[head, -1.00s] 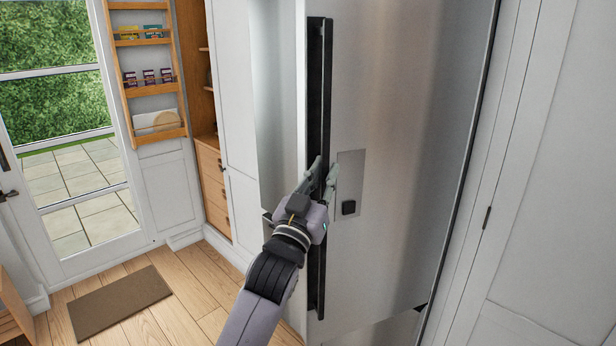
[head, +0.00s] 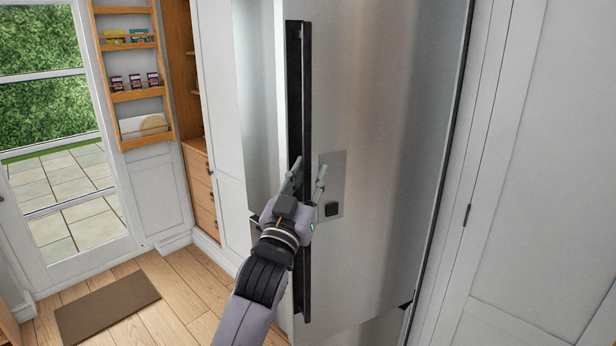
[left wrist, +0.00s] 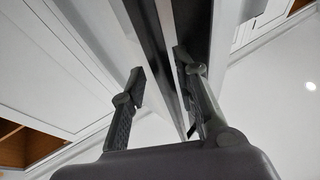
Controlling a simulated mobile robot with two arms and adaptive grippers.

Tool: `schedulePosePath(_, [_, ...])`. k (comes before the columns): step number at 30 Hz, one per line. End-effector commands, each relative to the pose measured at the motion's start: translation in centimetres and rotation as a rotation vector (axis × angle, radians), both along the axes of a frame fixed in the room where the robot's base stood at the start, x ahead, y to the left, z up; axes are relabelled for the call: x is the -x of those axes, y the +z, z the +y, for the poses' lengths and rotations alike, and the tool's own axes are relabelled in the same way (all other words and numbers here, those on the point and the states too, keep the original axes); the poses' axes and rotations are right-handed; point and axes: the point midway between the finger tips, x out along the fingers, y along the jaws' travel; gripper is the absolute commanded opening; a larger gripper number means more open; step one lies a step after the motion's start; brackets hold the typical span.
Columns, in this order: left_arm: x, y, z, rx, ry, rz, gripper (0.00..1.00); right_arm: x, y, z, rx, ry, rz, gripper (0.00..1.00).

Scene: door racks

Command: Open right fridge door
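The right fridge door (head: 390,150) is a tall brushed-steel panel in the middle of the head view. Its long black vertical handle (head: 295,80) runs along its left edge. My left gripper (head: 309,168) is at mid-height of the handle, with one finger over the handle and the other to its right, in front of the door's grey panel. In the left wrist view the two fingers (left wrist: 158,68) are apart, and the dark handle (left wrist: 152,30) runs behind and between them. Whether they touch it I cannot tell. My right gripper is not in view.
White cabinet fronts (head: 545,170) stand right of the fridge. A wooden shelf rack (head: 128,95) hangs at the left, beside a glass door (head: 60,190). A brown mat (head: 107,307) lies on the wooden floor (head: 185,290), which is open at lower left.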

Motion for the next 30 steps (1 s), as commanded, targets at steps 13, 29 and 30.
schedulePosePath(13, [0.6, -0.6, 0.5, -0.001, 0.003, 0.005, 0.33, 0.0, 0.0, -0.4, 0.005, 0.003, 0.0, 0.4])
schedulePosePath(29, [8.9, -4.4, 4.2, -0.002, 0.001, 0.005, 0.33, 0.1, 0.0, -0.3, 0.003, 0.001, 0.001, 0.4])
schedulePosePath(30, [9.2, -4.5, 4.3, -0.002, 0.0, 0.004, 0.33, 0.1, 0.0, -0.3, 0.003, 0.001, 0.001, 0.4])
